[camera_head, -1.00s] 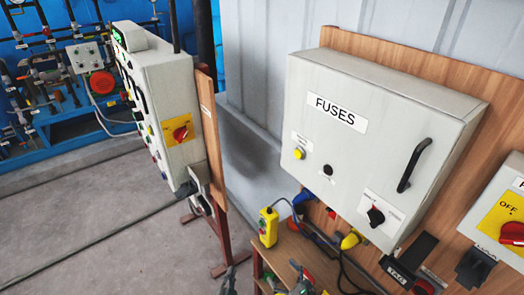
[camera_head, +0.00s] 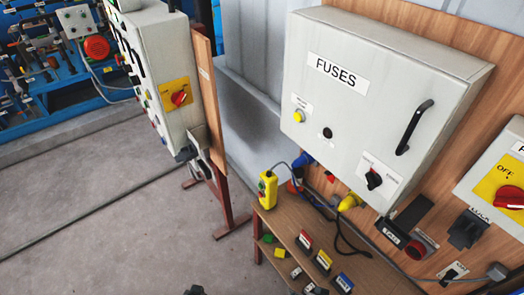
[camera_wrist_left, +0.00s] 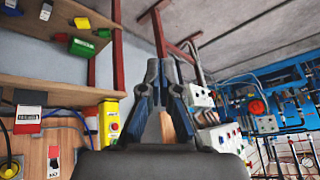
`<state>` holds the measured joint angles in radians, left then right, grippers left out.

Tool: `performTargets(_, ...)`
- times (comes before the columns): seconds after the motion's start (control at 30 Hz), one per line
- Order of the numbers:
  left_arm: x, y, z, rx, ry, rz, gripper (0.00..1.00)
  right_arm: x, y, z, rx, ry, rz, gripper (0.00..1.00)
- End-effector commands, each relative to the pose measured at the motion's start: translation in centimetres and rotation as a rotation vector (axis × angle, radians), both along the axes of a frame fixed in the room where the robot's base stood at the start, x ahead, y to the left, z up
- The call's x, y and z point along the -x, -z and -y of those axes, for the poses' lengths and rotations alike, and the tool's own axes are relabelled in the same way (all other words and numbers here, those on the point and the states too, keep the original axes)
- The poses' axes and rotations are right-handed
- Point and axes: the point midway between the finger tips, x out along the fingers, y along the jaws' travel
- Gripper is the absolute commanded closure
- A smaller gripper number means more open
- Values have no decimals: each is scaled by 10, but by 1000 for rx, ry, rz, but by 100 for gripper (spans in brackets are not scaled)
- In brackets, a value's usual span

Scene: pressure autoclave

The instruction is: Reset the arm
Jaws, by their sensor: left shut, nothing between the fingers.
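My left gripper (camera_wrist_left: 164,68) shows in the left wrist view, its two dark fingers shut with nothing between them. It is apart from the shelf and the panels. In the head view a small dark tip (camera_head: 195,290) shows at the bottom edge; I cannot tell whether it is part of my gripper. My right gripper is not seen in the views now.
A grey FUSES cabinet (camera_head: 358,140) hangs on a wooden board at right. Below it, a wooden shelf (camera_head: 285,222) holds a yellow pendant (camera_head: 267,189) and several small coloured blocks. A control panel (camera_head: 155,70) stands at left. The floor (camera_head: 100,220) is clear.

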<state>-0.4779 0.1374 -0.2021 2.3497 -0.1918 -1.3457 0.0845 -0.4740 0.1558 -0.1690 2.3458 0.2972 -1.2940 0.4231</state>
Motion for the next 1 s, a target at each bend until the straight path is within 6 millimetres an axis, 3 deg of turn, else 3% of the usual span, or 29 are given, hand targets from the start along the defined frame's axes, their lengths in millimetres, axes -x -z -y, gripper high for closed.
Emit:
performTargets(0.1,30,0,0,41,5,-96,100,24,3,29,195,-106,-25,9)
performTargets(0.33,75,0,3,106,33,-247,100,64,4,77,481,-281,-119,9)
performTargets(0.57,61,68,4,103,34,-270,100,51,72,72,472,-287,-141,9)
performTargets(0.77,61,138,7,100,36,-299,100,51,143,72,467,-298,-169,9)
performTargets(0.87,67,183,7,98,38,-316,100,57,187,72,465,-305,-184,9)
performTargets(1.0,94,264,4,94,42,-355,100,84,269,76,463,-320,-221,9)
